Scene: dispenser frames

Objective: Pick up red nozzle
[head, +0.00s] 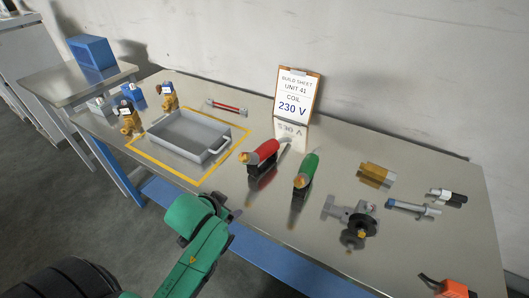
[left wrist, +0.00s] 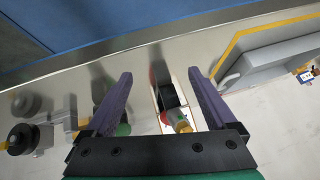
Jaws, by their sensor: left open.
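The red nozzle (head: 264,151) lies on the steel table, right of the grey tray, with a brass-coloured end toward the left. The green nozzle (head: 307,172) is to its right. My left gripper (head: 233,207) is over the table's front edge, nearer to me than the red nozzle and apart from it. In the left wrist view its fingers (left wrist: 160,100) are spread, with nothing held. The red nozzle (left wrist: 176,115) shows between and beyond them, partly hidden by the gripper body.
The grey tray (head: 217,157) stands inside a yellow outline at left. A clipboard sheet (head: 294,95) leans at the back. A valve with a black wheel (head: 358,225) and a brass block (head: 375,174) lie at right.

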